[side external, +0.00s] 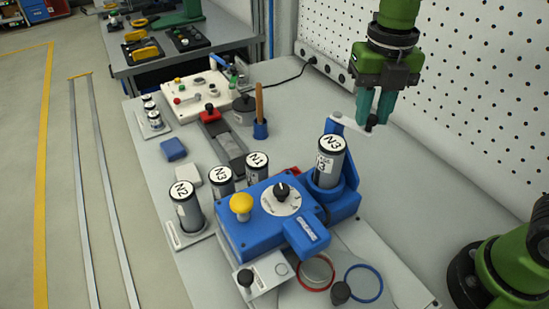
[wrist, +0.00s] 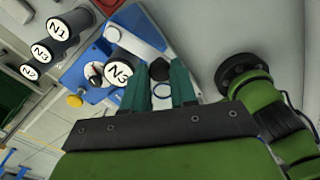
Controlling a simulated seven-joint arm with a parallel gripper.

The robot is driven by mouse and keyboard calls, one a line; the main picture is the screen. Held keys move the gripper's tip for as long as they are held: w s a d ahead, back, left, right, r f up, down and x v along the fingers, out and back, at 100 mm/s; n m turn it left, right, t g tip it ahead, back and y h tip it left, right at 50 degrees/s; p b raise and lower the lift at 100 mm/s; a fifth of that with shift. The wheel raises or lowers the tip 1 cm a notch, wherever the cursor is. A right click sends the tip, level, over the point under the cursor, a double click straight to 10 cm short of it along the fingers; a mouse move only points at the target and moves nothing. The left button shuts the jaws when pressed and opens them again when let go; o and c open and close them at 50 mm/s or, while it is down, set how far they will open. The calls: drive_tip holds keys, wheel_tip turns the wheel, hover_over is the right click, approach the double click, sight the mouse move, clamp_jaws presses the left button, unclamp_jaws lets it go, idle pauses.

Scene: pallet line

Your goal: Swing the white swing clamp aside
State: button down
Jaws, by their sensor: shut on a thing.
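The white swing clamp (side external: 347,124) is a flat arm with a dark knob (side external: 371,120) at its right end. It shows behind and above the canister marked N3 (side external: 329,165), and the canister's top is uncovered in the side view. The canister stands upright in the blue fixture (side external: 240,228). My gripper (side external: 371,108) is shut on the clamp's knob end, with its green fingers pointing down. In the wrist view, the fingers (wrist: 159,76) flank a dark thing, and the N3 canister (wrist: 118,72) shows beside the left finger.
The fixture carries a yellow button (side external: 241,204) and a black dial (side external: 282,190). Several canisters, including N2 (side external: 185,208), stand left of it. A white perforated wall (side external: 450,95) rises behind my gripper. Bare table lies right of the fixture.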

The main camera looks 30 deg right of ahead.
drive_tip(key=shift+w+d+n, duration=0.15)
drive_tip(key=shift+d+n, duration=0.2)
drive_tip(key=shift+n, duration=0.25)
drive_tip(key=c, duration=0.9)
unclamp_jaws()
drive_tip(key=shift+r, duration=0.55)
wheel_tip(320, 180, up, 3)
drive_tip(key=shift+f, duration=0.1)
drive_tip(key=s+d, duration=0.3)
drive_tip(key=s, duration=0.4)
drive_tip(key=s+d+r, duration=0.1)
drive_tip(key=s+d, duration=0.1)
drive_tip(key=s, duration=0.6)
drive_tip(key=shift+d, duration=0.4)
